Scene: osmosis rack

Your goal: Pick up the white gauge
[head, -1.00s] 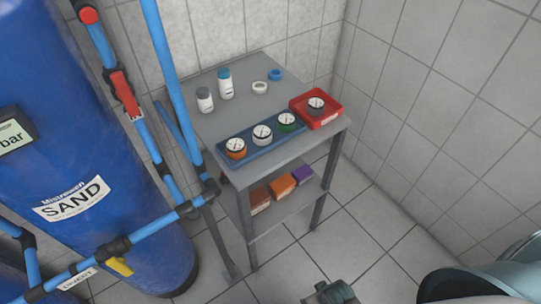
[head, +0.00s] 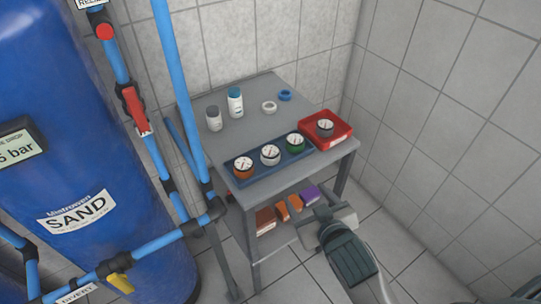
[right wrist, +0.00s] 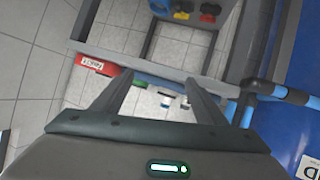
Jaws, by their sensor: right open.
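The white gauge (head: 270,155) sits in the middle of the blue tray (head: 283,165) on the grey table, with its dial facing up. An orange gauge (head: 244,167) is to its left and a green gauge (head: 295,142) to its right. My right gripper (head: 328,217) is in front of the table, below and right of the tray, apart from the white gauge. Its two fingers (right wrist: 155,92) are spread and empty in the right wrist view. I cannot pick out the white gauge in that view. My left gripper is not in view.
A red tray (head: 343,140) holds another gauge (head: 325,127). Two bottles (head: 235,102) and two rings (head: 269,107) stand farther back. A lower shelf holds several boxes (head: 266,220). Blue pipes (head: 178,90) and a blue tank (head: 60,150) stand at the left; tiled walls enclose the table.

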